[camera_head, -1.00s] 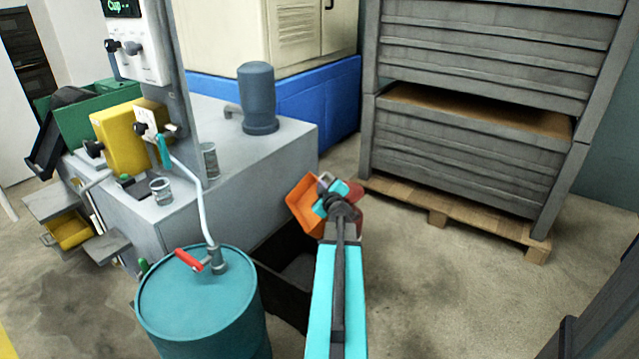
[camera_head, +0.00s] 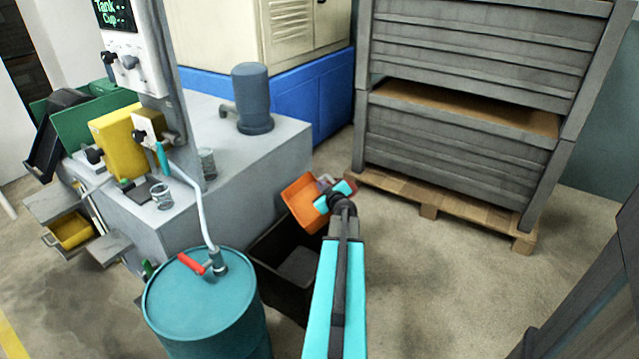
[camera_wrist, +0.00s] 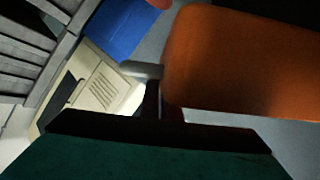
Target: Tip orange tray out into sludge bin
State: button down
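The orange tray (camera_head: 300,203) is at the end of my arm in the head view, tilted, above the back of a black bin. It fills the upper right of the wrist view (camera_wrist: 240,65). My gripper (camera_head: 330,193) is at the tray's right side and appears shut on it; the fingertips are partly hidden. The black open bin (camera_head: 262,268), which seems to be the sludge bin, stands on the floor between the teal drum and my arm. A grey surface shows inside it. My arm covers its right part.
A teal drum (camera_head: 205,300) with a red-handled pump stands left of the bin. The grey machine tank (camera_head: 235,170) is behind it. Stacked grey crates (camera_head: 455,150) on a pallet stand at the back right. The floor right of my arm is clear.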

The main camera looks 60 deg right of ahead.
jog(key=shift+s+d+r+p, duration=0.1)
jog(key=shift+d+r+p, duration=0.1)
jog(key=shift+p, duration=0.4)
jog(key=shift+s+d+f+m+y, duration=0.2)
jog(key=shift+d+f+m+y, duration=0.1)
jog(key=shift+d+f+m, duration=0.15)
jog(key=shift+s+d+f+m+t+y, duration=0.2)
jog(key=shift+s+d+f+m+y, duration=0.3)
jog(key=shift+m, duration=0.3)
jog(key=shift+s+d+f+m+t+y, duration=0.2)
jog(key=shift+d+f+m+y, duration=0.1)
jog(key=shift+d+f+m, duration=0.35)
jog(key=shift+a+r, duration=0.1)
